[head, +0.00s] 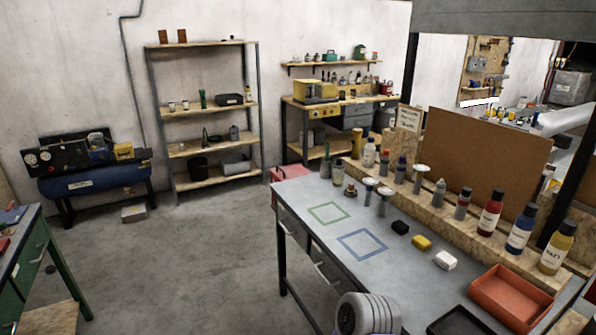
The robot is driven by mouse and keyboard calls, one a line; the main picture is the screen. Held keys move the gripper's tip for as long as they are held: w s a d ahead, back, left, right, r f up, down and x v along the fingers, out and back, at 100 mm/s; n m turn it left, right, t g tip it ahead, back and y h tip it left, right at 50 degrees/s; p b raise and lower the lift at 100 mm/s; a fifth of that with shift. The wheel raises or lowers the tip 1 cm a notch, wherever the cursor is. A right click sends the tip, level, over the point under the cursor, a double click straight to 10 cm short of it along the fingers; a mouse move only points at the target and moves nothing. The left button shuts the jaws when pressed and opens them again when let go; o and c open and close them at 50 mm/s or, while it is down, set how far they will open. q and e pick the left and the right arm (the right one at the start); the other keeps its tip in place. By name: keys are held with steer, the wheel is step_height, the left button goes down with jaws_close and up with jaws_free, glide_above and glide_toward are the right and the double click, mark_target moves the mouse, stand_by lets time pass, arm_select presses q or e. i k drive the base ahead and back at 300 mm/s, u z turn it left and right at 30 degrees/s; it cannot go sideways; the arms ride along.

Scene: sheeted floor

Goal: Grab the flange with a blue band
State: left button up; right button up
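Several small disc-topped metal pieces that look like flanges stand at the workbench (335,238). One flange (369,184) stands upright on the bench top, and a second flange (384,192) is just right of it. A third flange (422,169) stands farther back by the wooden ledge. They are too small for me to tell surely which one carries the blue band. Neither of my grippers is in view, and nothing is seen holding a flange.
A green square outline (328,214) and a blue one (362,245) mark the bench. Black, yellow and white blocks (421,243) lie right of them. A red tray (511,297) is at the front right. Bottles (490,213) line the ledge.

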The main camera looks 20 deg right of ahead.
mark_target(370, 181)
steer(key=i, duration=3.25)
steer(key=z, duration=3.85)
